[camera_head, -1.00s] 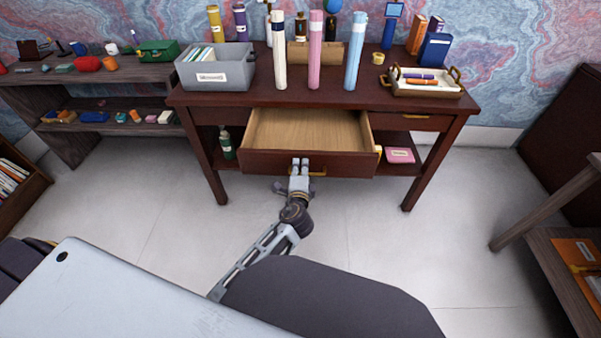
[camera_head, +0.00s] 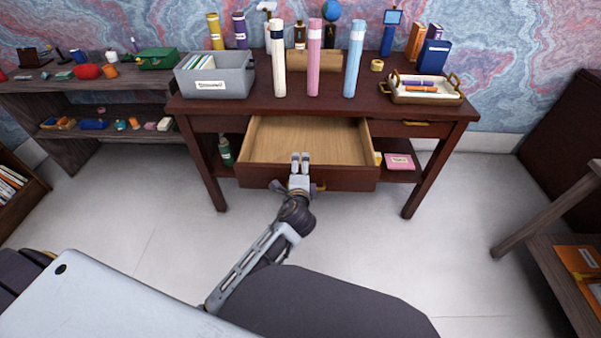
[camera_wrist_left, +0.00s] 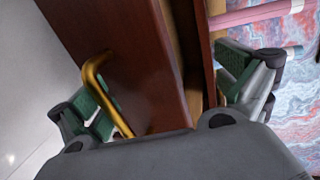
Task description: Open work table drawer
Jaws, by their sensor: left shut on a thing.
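The dark wooden work table (camera_head: 450,113) stands ahead. Its middle drawer (camera_head: 345,179) is pulled well out, showing an empty, light wood inside. My left gripper (camera_head: 300,157) is at the drawer's front, left of centre, with its fingertips at the top edge. In the left wrist view its fingers (camera_wrist_left: 165,95) straddle the drawer's front panel (camera_wrist_left: 130,45), one outside and one on the inner side, shut on it. The brass handle (camera_wrist_left: 90,80) is beside the outer finger; it is partly hidden behind the gripper in the head view. My right gripper is not in view.
A grey bin (camera_head: 215,83), three tall rolls (camera_head: 314,60) and a handled tray (camera_head: 421,92) stand on the table. A shelf (camera_head: 60,88) is at left and a side table (camera_head: 545,210) at right. The floor before the drawer is clear apart from my arm.

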